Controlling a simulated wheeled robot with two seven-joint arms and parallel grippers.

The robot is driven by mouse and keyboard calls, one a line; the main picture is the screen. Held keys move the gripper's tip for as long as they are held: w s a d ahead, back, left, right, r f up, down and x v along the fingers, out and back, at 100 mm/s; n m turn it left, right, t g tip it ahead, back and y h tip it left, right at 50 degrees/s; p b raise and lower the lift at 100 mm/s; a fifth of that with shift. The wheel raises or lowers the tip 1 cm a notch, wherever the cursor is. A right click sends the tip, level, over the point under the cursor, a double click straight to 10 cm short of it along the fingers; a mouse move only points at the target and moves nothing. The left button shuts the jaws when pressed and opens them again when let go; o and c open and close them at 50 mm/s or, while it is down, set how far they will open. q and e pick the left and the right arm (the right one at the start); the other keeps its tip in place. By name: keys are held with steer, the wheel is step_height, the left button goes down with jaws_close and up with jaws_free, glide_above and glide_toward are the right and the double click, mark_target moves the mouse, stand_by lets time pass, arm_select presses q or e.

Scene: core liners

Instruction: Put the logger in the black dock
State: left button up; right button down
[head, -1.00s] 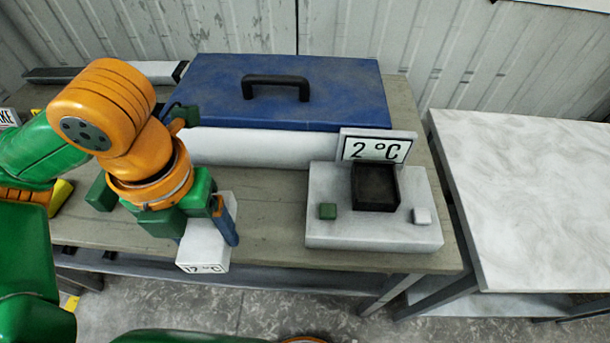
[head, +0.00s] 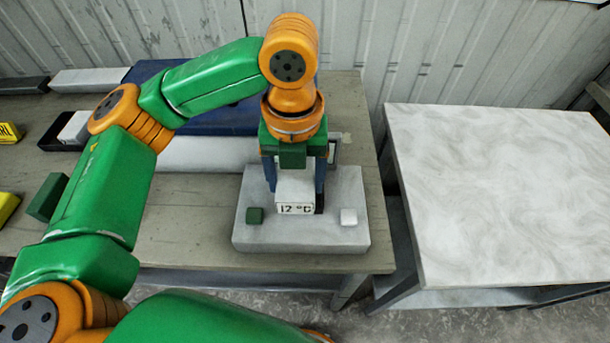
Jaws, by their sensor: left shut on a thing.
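The logger (head: 295,188) is a white block with a "12 °C" label on its front face. My left gripper (head: 294,178) points down and is shut on it, with a blue-grey finger on each side. The logger is upright over the middle of the white station (head: 265,233). The black dock (head: 320,203) on that station is mostly hidden behind the logger and gripper; only a dark strip shows at the logger's right. I cannot tell whether the logger hovers over the dock or sits in it. My right gripper is not in view.
A green block (head: 255,216) and a white block (head: 349,217) flank the logger on the station. The station's sign (head: 333,152) is mostly covered. A blue case (head: 215,122) stands behind. A marble-topped table (head: 490,190) at right is empty.

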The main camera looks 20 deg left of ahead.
mark_target(301, 190)
arm_select(q)
steer(key=shift+w+d+f, duration=0.15)
steer(key=shift+w+f, duration=0.3)
steer(key=shift+f, duration=0.1)
steer(key=shift+w+d+f, duration=0.15)
steer(key=shift+w+f, duration=0.3)
steer(key=shift+f, duration=0.1)
step_height(301, 190, down, 3)
steer(key=shift+s+a+r+p, duration=0.1)
steer(key=shift+a+r+p, duration=0.1)
steer(key=shift+p, duration=0.3)
steer(key=shift+f, duration=0.15)
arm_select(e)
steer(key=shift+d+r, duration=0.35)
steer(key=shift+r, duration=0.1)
arm_select(q)
steer(key=shift+d+f, duration=0.1)
